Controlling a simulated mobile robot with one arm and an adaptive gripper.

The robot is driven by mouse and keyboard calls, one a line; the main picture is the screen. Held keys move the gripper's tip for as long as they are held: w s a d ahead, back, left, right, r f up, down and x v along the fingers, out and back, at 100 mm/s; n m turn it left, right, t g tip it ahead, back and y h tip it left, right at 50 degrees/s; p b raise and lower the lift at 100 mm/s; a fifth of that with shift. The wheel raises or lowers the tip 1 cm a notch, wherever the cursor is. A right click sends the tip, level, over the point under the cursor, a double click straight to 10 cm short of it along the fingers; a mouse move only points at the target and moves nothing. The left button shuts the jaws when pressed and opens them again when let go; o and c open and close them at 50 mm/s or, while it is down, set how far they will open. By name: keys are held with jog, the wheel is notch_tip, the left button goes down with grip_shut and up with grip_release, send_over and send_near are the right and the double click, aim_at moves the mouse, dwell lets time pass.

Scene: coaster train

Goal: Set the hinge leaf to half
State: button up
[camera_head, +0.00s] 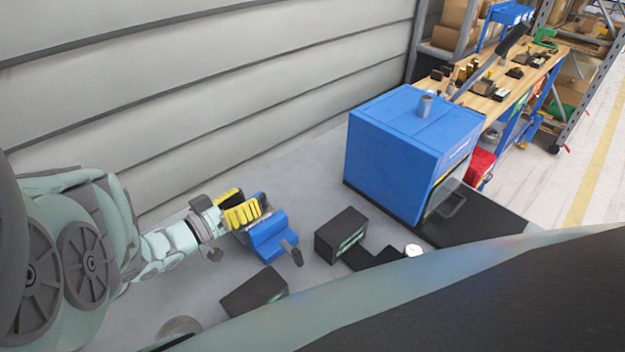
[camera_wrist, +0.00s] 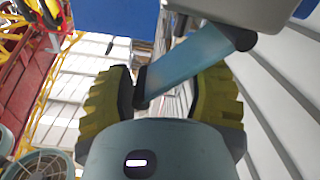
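My gripper (camera_head: 236,204), with ribbed yellow fingers, is at the left beside a blue vise-like block (camera_head: 268,238) with a grey handle. In the wrist view my gripper (camera_wrist: 168,98) is open. A pale blue bar with dark ends (camera_wrist: 190,68) slants across the space between the fingers; its lower dark end is close to the left finger, and I cannot tell if they touch. No part is clearly identifiable as the hinge leaf. A blue cabinet (camera_head: 400,145) has a windowed front with a dark handle (camera_head: 452,204); its front is seen at a steep angle, so its opening is unclear.
Dark box-like blocks (camera_head: 341,235) (camera_head: 255,291) stand on the grey bench top (camera_head: 215,270). A round white gauge (camera_head: 413,250) lies near the cabinet. A ribbed wall (camera_head: 200,90) runs behind. A wooden workbench (camera_head: 490,105) with tools stands beyond the cabinet.

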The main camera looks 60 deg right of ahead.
jog(key=shift+o, duration=0.8)
jog(key=shift+r, duration=0.15)
jog(key=v, duration=1.2)
jog(key=shift+o, duration=0.3)
